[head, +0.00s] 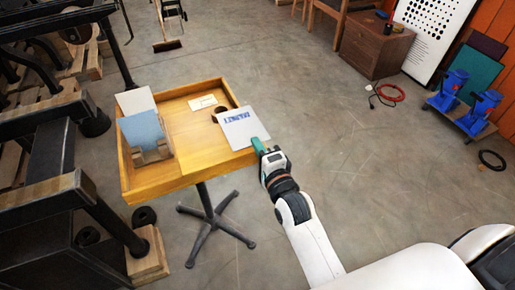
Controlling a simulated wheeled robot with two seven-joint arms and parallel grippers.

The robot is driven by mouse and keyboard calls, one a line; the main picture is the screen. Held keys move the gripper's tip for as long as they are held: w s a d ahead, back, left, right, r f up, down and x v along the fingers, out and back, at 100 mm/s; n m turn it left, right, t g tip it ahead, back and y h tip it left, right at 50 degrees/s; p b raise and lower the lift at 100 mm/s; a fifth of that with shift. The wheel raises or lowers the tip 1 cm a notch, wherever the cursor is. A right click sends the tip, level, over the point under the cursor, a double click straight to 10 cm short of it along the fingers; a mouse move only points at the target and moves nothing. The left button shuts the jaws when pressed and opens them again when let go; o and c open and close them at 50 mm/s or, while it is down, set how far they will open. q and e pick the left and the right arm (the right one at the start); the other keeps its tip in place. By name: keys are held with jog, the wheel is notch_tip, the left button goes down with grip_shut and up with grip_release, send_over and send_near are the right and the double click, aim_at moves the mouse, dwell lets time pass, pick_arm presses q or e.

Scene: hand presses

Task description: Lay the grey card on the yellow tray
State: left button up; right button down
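The grey card (243,130), pale with blue lettering, shows over the right part of the yellow tray (190,166), a wooden, raised-rim top on a dark pedestal. My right gripper (259,145), with green fingers, reaches in from the lower right and appears shut on the card's near right corner. Whether the card touches the tray's surface or is just above it, I cannot tell. My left gripper is not in view.
A wooden holder (152,154) with a blue card (141,130) and a whitish card (134,100) stands at the tray's left. A small cream label (202,102) lies near the back. Dark press frames crowd the left; the floor at right is mostly free.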

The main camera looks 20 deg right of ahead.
notch_tip(320, 180, down, 7)
jog(key=b, duration=0.6)
jog(key=shift+a, duration=0.1)
dwell(0.3)
jog(key=c, duration=1.5)
grip_release()
jog(key=shift+f+p, duration=0.2)
jog(key=shift+p, duration=0.1)
jog(key=shift+s, duration=0.2)
jog(key=shift+s+p, duration=0.95)
jog(key=shift+s, duration=1.1)
